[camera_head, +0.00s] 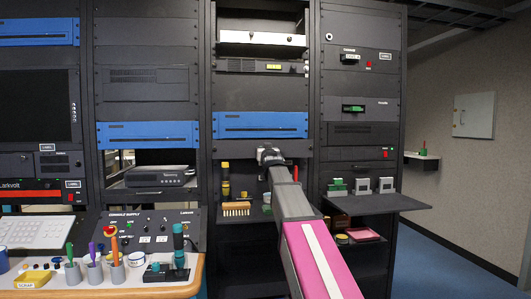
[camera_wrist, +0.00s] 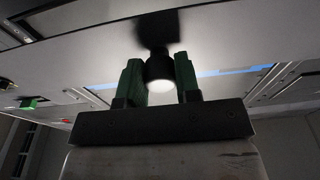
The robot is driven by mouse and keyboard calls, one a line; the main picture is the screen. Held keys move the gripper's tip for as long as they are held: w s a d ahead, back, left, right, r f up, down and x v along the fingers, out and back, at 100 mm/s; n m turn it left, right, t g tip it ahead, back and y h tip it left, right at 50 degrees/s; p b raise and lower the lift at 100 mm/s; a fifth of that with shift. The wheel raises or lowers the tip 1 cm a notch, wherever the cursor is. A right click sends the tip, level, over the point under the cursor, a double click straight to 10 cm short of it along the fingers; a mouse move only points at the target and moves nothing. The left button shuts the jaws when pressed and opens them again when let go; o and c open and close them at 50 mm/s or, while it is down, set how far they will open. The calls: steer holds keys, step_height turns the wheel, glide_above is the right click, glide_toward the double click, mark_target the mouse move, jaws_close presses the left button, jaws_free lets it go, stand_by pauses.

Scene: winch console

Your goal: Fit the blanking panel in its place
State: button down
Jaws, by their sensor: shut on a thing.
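My gripper (camera_wrist: 158,78) has its green fingers on both sides of a black round knob (camera_wrist: 160,67) with a bright end. The knob stands on a wide grey panel (camera_wrist: 95,50), which I take to be the blanking panel. In the head view my gripper (camera_head: 268,156) is at the middle rack, just below a blue unit. The grey panel (camera_head: 231,153) runs across the rack there, level, behind my gripper. My gripper hides its middle. I cannot tell whether it sits flush with the rack.
The blue unit (camera_head: 260,124) is above the panel. Below is a shelf bay with a yellow-topped tool (camera_head: 225,175) and a brush (camera_head: 236,209). A dark shelf (camera_head: 385,204) juts out to the right. A console desk with pen cups (camera_head: 115,272) stands at the left.

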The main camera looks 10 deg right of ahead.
steer(key=w, duration=0.8)
stand_by(4.9)
jaws_free()
steer(key=shift+s, duration=0.25)
steer(key=s, duration=0.8)
steer(key=shift+s, duration=0.3)
stand_by(1.7)
